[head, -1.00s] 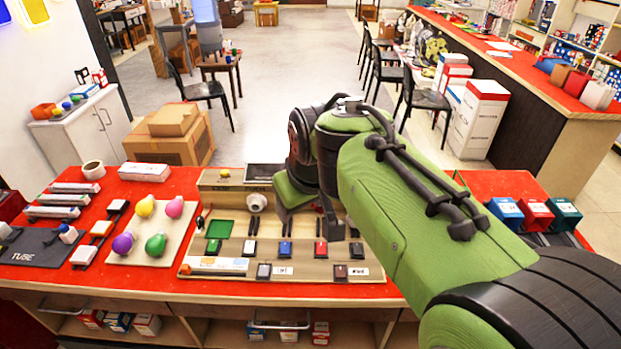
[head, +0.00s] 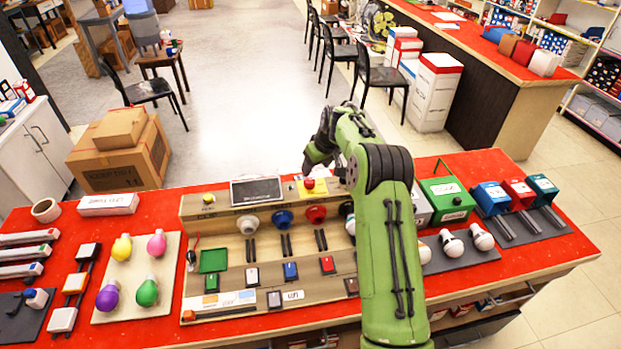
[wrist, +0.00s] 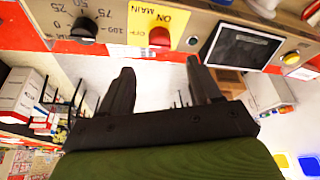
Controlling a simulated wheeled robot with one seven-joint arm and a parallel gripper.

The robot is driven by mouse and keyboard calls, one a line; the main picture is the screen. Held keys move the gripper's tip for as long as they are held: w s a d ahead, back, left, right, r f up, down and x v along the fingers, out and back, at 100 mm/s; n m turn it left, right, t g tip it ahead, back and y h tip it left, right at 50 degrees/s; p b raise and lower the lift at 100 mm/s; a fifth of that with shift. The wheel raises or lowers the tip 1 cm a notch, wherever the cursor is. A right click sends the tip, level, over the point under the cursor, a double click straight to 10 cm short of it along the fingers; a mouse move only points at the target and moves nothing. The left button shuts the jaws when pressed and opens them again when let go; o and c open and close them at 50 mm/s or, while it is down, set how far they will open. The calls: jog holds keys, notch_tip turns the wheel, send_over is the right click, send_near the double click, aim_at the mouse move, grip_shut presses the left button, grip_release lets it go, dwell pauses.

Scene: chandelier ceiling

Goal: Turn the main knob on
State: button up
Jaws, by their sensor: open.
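The main knob is a red knob on a yellow plate (head: 314,189) at the top of the wooden panel in the head view, just right of a dark screen. In the wrist view the picture is inverted. The red knob (wrist: 159,37) sits on the yellow plate marked ON, OFF and MAIN at the top. My gripper (wrist: 160,67) is open and empty, its two dark fingers apart on either side of the knob's line. The knob appears beyond the fingertips, with no contact visible. In the head view my arm reaches to the panel's back edge, and the fingers are not clear there.
A black dial (wrist: 84,30) and the dark screen (wrist: 238,48) flank the yellow plate in the wrist view. The panel (head: 188,300) carries colored sockets and switches. Bulbs on a pale board (head: 103,262) lie left. Green, blue and red boxes stand right on the red table (head: 540,262).

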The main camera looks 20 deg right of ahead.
aim_at(310, 180)
jog(key=x, duration=0.9)
jog(key=c, duration=1)
